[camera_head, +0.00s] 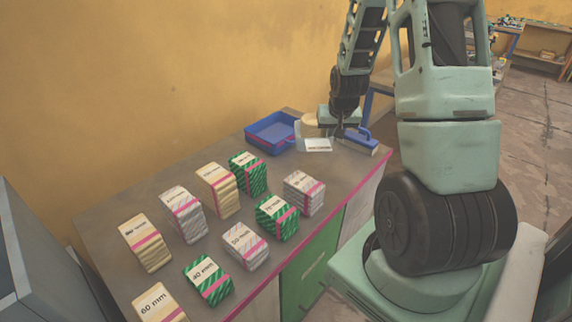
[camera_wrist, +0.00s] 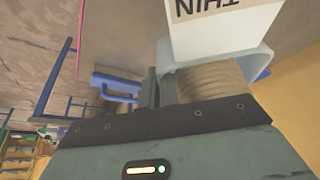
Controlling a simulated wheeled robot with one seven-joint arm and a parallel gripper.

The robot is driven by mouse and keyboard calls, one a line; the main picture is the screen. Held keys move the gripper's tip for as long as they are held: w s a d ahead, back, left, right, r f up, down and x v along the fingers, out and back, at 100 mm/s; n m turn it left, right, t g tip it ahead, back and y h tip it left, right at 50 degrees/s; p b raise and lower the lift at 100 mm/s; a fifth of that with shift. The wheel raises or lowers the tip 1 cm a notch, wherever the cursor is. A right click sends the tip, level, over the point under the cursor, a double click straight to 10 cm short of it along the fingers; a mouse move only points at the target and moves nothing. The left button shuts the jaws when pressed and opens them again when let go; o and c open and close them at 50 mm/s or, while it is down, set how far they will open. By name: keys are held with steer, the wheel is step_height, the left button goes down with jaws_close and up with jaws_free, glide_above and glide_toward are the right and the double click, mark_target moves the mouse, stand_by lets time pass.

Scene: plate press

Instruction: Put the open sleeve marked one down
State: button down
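A pale sleeve (camera_wrist: 166,55) with a white panel (camera_wrist: 222,28) shows in the wrist view. The panel has a tan band reading "THIN" upside down; I cannot make out a mark of one. A ribbed beige piece (camera_wrist: 212,82) sits within the pale wall. In the head view the sleeve (camera_head: 303,131) is at the far end of the counter, with a white label (camera_head: 318,145) at its front. My gripper (camera_wrist: 159,88) has its dark fingers close together at the sleeve's side and appears shut on its wall. In the head view my gripper (camera_head: 342,131) is beside the sleeve, partly hidden.
A blue tray (camera_head: 252,137) lies left of the sleeve. A blue-handled tool (camera_head: 362,139) lies close on its right, also in the wrist view (camera_wrist: 116,83). Several striped, banded packs, such as a green one (camera_head: 277,217), fill the nearer counter (camera_head: 112,208).

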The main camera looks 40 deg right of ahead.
step_height(320, 180, down, 10)
steer(key=shift+r+p, duration=0.1)
steer(key=shift+p, duration=0.35)
steer(key=shift+f, duration=0.2)
steer(key=c, duration=1.6)
jaws_free()
steer(key=shift+c, duration=0.2)
steer(key=shift+r, duration=0.15)
steer(key=v, duration=1.2)
steer(key=shift+b, duration=0.3)
